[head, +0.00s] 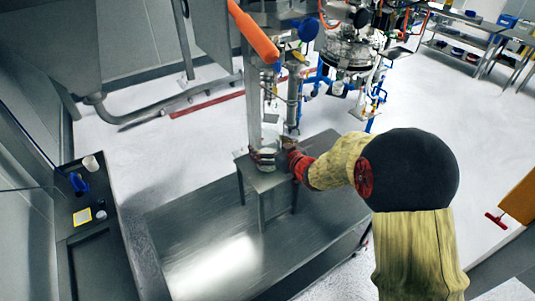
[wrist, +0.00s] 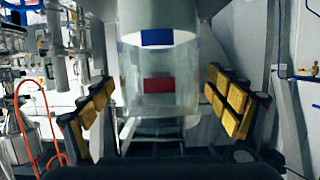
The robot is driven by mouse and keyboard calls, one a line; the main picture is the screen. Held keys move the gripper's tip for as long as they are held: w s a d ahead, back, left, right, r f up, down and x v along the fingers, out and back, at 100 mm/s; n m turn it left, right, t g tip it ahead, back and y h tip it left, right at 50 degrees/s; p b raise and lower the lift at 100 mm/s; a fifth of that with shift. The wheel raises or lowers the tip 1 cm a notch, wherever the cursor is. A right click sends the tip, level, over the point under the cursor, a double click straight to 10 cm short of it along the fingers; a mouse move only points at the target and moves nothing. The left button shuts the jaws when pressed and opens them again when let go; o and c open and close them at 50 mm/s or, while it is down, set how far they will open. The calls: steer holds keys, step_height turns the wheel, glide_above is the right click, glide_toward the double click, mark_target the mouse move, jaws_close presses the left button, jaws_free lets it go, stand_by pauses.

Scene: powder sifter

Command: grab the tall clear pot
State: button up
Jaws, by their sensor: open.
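The tall clear pot (wrist: 160,75) is in the middle of the wrist view, upright, with a blue patch and a red patch on its wall. My gripper (wrist: 160,108) is open, with its yellow-padded fingers to the left and right of the pot. Gaps show between the pot and both fingers. In the head view my gripper (head: 276,155) is above the small metal stand. The pot is hard to make out there; my gripper and the machine parts crowd that spot.
A small metal stand (head: 262,181) is under my gripper on a wide metal platform (head: 175,232). A metal column (head: 252,95) and the sifter machine (head: 350,50) stand close behind. A dark bench (head: 85,235) with small items is at the left.

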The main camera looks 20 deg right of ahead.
steer(key=c, duration=0.3)
steer(key=c, duration=1.1)
steer(key=shift+r, duration=0.1)
steer(key=shift+c, duration=0.3)
